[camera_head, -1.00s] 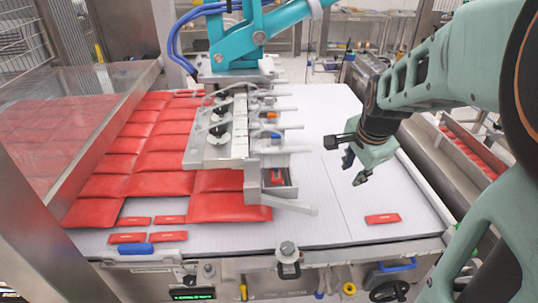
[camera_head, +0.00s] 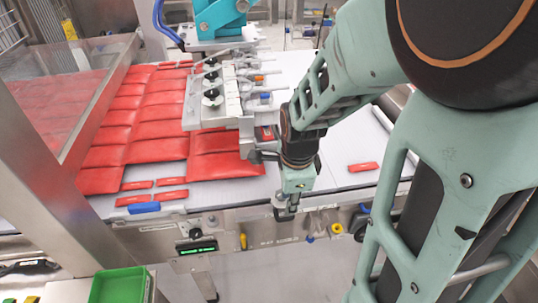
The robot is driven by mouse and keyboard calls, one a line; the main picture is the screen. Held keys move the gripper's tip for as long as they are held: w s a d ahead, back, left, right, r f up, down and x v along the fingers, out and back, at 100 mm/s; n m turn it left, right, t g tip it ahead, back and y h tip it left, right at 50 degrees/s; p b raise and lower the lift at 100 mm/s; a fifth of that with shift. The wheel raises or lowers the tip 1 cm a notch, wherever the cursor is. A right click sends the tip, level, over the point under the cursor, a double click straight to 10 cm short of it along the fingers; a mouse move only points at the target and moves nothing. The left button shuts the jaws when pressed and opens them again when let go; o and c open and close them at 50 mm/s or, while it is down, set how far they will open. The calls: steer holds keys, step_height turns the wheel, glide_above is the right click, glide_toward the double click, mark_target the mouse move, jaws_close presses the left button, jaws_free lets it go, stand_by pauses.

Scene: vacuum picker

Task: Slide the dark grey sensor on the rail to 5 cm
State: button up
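The front rail (camera_head: 250,224) runs along the machine's near edge. My gripper (camera_head: 285,212) points down at this edge, over the place of a grey, round-topped fitting. That fitting is now mostly hidden behind my gripper, and I cannot tell whether they touch. My fingers are too small and dark to show whether they are open or shut. A dark fitting (camera_head: 195,231) sits on the front to the left, above a green-lit display (camera_head: 198,248). I cannot tell which fitting is the dark grey sensor. Any scale marks are too small to read.
Red pouches (camera_head: 160,135) fill the white conveyor's left side. A suction picker (camera_head: 212,95) stands above it. Small red packets (camera_head: 363,167) lie near the front. A yellow knob (camera_head: 337,228) is right of my gripper. A green bin (camera_head: 120,286) stands at lower left.

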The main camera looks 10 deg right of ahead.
mark_target(286, 218)
steer(key=f+b, duration=0.2)
steer(key=f, duration=0.1)
steer(key=w+f+b, duration=0.1)
steer(key=f+b, duration=0.1)
steer(key=f, duration=0.1)
steer(key=f+b, duration=0.2)
steer(key=f, duration=0.1)
steer(key=shift+w+f+b, duration=0.1)
steer(key=shift+w+b, duration=0.15)
steer(key=shift+b, duration=0.05)
jaws_close()
